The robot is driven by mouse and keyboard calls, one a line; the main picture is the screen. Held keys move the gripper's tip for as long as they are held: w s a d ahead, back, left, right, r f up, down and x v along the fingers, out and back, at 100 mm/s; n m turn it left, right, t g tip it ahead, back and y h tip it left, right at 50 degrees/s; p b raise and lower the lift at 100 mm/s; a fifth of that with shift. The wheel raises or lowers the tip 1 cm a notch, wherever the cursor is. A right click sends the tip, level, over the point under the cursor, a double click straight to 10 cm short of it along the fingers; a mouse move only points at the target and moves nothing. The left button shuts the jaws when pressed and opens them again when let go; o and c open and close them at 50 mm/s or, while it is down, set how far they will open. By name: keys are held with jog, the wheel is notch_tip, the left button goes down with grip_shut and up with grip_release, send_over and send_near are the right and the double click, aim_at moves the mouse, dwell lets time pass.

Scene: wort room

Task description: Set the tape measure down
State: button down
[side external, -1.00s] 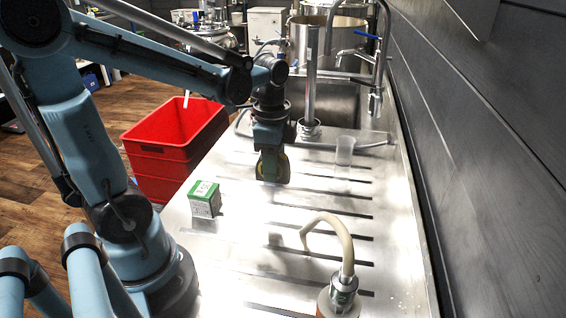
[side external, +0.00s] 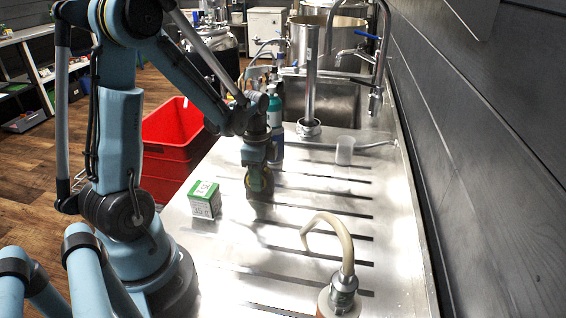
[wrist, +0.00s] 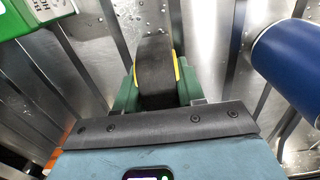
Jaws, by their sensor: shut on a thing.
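The tape measure (wrist: 155,70) is dark with yellow edges. In the wrist view it is between the green fingers of my gripper (wrist: 157,92), which is shut on it. In the side view my gripper (side external: 258,180) points down over the ribbed steel drainboard (side external: 300,215), and the tape measure (side external: 262,183) shows at its lower end, very low over the board. I cannot tell whether it touches the steel. The fingers hide part of it.
A green and white box (side external: 205,200) stands left of my gripper; it also shows in the wrist view (wrist: 35,12). A blue bottle (side external: 277,145) stands just behind my gripper. A clear cup (side external: 345,150), a hose fitting (side external: 340,295) and a red bin (side external: 170,150) are around. The board's middle is clear.

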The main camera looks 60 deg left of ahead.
jog(key=shift+f, duration=0.15)
jog(key=c, duration=0.7)
grip_release()
notch_tip(320, 180, up, 12)
jog(key=shift+d, duration=0.3)
jog(key=d+n+t, duration=0.2)
jog(key=d+n, duration=0.1)
jog(key=d, duration=0.2)
jog(key=d+n+t, duration=0.2)
jog(key=d+n, duration=0.1)
jog(key=d, duration=0.1)
jog(key=s+d+n+t, duration=0.1)
jog(key=d+n+t, duration=0.2)
jog(key=d, duration=0.2)
jog(key=shift+d+r, duration=0.35)
jog(key=shift+r, duration=0.05)
